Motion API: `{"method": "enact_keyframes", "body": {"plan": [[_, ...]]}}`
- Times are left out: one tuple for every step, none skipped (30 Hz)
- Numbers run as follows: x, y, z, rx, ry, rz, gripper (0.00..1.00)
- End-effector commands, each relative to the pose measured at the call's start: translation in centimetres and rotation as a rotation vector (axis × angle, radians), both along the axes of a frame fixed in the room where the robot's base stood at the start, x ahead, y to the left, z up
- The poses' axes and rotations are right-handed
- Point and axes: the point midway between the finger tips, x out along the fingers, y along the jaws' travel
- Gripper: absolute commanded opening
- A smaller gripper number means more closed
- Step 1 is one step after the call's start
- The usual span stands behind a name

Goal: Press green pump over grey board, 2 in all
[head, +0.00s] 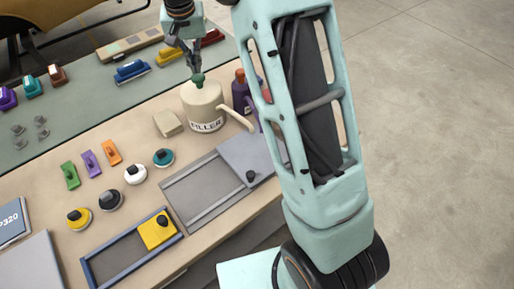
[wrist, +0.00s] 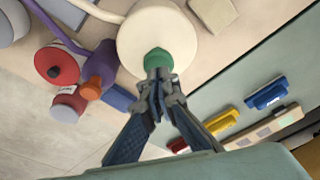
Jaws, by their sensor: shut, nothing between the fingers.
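The green pump (head: 198,79) tops a cream container (head: 203,100) whose label partly reads "ILLER". Its spout (head: 238,119) reaches right over the bench. My gripper (head: 195,70) is shut and empty, pointing down just above the green pump. In the wrist view the closed fingertips (wrist: 158,76) overlap the edge of the green pump (wrist: 157,58); I cannot tell whether they touch it. A grey board (head: 242,152) with a dark knob lies beyond the spout, at the right end of a railed grey frame (head: 192,192).
A yellow slider (head: 157,232) in a blue frame and several coloured knobs lie nearer. My arm hides the bench's right side.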

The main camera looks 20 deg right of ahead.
Motion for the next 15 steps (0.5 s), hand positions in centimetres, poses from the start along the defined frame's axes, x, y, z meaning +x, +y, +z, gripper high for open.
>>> {"method": "enact_keyframes", "body": {"plan": [[0.0, 0.0, -0.3, 0.000, 0.001, 0.000, 0.00], [0.0, 0.0, -0.5, 0.000, 0.000, 0.000, 0.00], [0.0, 0.0, -0.6, 0.000, 0.000, 0.000, 0.00], [0.0, 0.0, -0.7, 0.000, 0.000, 0.000, 0.00], [0.0, 0.0, -0.8, 0.000, 0.000, 0.000, 0.00], [0.0, 0.0, -1.0, 0.000, 0.000, 0.000, 0.00], [0.0, 0.0, -1.1, 0.000, 0.000, 0.000, 0.00], [0.0, 0.0, -1.2, 0.000, 0.000, 0.000, 0.00], [0.0, 0.0, -1.3, 0.000, 0.000, 0.000, 0.00], [0.0, 0.0, -1.4, 0.000, 0.000, 0.000, 0.00], [0.0, 0.0, -1.5, 0.000, 0.000, 0.000, 0.00], [0.0, 0.0, -1.7, 0.000, 0.000, 0.000, 0.00], [0.0, 0.0, -1.8, 0.000, 0.000, 0.000, 0.00], [0.0, 0.0, -1.9, 0.000, 0.000, 0.000, 0.00], [0.0, 0.0, -2.0, 0.000, 0.000, 0.000, 0.00]]}}
